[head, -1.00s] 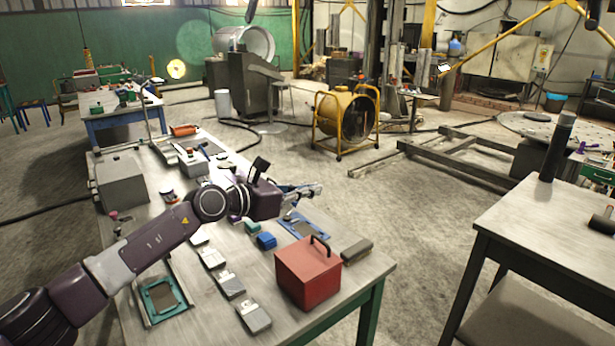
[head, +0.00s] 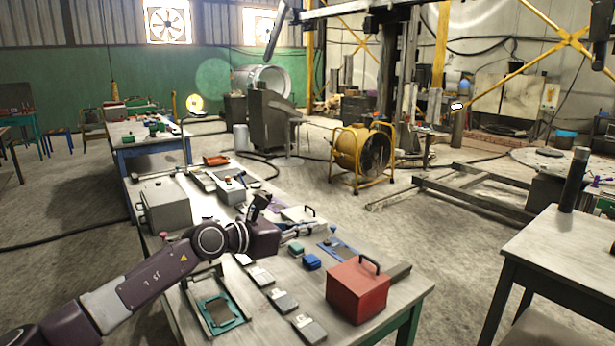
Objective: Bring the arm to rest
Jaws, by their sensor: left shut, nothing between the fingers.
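My left arm comes in from the lower left and reaches over the long workbench (head: 388,312). Its gripper (head: 318,229) is shut and empty, held above the bench, pointing right. A blue-framed plate (head: 340,248) lies just beyond and below the fingertips. My right gripper is not in the picture.
A red box with a handle (head: 357,291) stands at the bench's near right end. A blue block (head: 311,262), a teal block (head: 297,249) and a teal frame (head: 219,311) lie near the arm. A grey case (head: 165,205) stands behind it. Another table (head: 560,245) is at right, with open floor between.

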